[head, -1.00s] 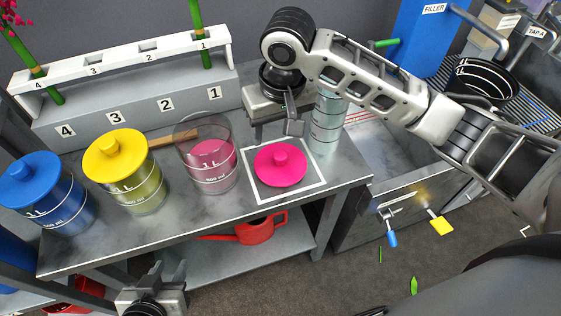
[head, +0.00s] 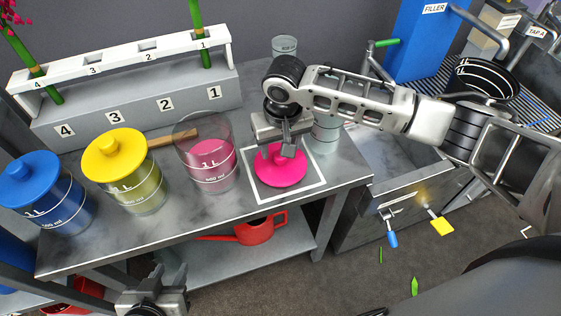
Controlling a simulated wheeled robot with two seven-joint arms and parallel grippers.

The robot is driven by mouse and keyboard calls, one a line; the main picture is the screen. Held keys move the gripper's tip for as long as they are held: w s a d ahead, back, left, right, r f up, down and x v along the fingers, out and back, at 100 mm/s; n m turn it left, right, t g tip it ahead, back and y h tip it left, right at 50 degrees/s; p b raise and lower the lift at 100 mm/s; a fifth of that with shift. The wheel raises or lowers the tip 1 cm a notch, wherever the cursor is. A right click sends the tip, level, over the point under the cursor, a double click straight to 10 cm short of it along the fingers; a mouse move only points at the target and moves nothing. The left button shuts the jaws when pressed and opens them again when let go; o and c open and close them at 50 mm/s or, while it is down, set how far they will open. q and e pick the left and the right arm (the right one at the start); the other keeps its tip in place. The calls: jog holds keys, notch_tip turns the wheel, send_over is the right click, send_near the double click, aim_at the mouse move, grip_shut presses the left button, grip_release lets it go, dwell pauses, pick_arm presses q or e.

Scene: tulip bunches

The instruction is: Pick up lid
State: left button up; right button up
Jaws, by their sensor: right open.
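The pink lid (head: 280,175) lies flat on the table inside a white square outline, its knob pointing up. My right gripper (head: 284,147) is right above the lid, open, with its fingers down at the knob. The fingers partly hide the knob, and I cannot tell whether they touch it. An open clear jar with pink contents (head: 207,165) stands just left of the lid. My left gripper (head: 165,277) is low at the bottom edge, in front of the table and away from the lid; its opening is unclear.
Jars with a yellow lid (head: 114,155) and a blue lid (head: 29,178) stand to the left. A clear glass (head: 325,136) stands close behind my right gripper. A numbered white rack (head: 125,65) is at the back. A red watering can (head: 255,232) is on the lower shelf.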

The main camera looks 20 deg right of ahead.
aim_at(281, 160)
jog(key=f, duration=0.4)
jog(key=shift+w+d+f, duration=0.15)
jog(key=shift+w, duration=0.15)
jog(key=c, duration=1.1)
jog(key=shift+o, duration=0.3)
